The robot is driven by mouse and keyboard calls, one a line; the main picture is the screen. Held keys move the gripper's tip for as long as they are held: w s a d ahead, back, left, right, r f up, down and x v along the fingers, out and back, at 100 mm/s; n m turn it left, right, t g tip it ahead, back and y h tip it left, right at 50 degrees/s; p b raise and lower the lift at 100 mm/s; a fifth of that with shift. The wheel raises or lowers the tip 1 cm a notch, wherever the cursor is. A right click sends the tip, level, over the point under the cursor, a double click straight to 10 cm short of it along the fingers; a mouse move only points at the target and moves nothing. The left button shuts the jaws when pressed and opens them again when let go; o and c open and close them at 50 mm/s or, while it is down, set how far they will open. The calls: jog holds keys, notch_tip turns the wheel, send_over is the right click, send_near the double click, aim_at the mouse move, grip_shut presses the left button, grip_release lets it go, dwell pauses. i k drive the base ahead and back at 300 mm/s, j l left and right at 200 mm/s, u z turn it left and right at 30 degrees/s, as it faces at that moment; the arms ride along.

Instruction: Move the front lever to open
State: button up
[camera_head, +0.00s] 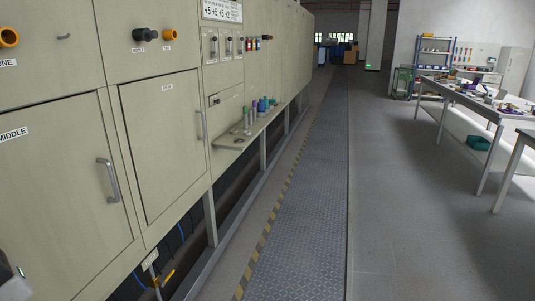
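A small yellow lever (166,277) shows low at the bottom left, under the cabinet of the furnace (165,140). It sits on thin piping below a small label (150,260), and it points up to the right. I cannot tell from this view whether its valve is open or shut, or whether it is the front lever. My gripper is not in view. A grey and dark part at the lower left edge is cut off, and I cannot tell what it is.
Cabinet doors with grey handles (108,180) line the left. A shelf (236,141) with several bottles juts out. The metal-plate walkway (310,200) beside the furnace is clear. Work tables (462,98) stand at the right, with a teal bin (478,143) beneath.

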aim_at(215, 55)
jog(key=i, duration=2.55)
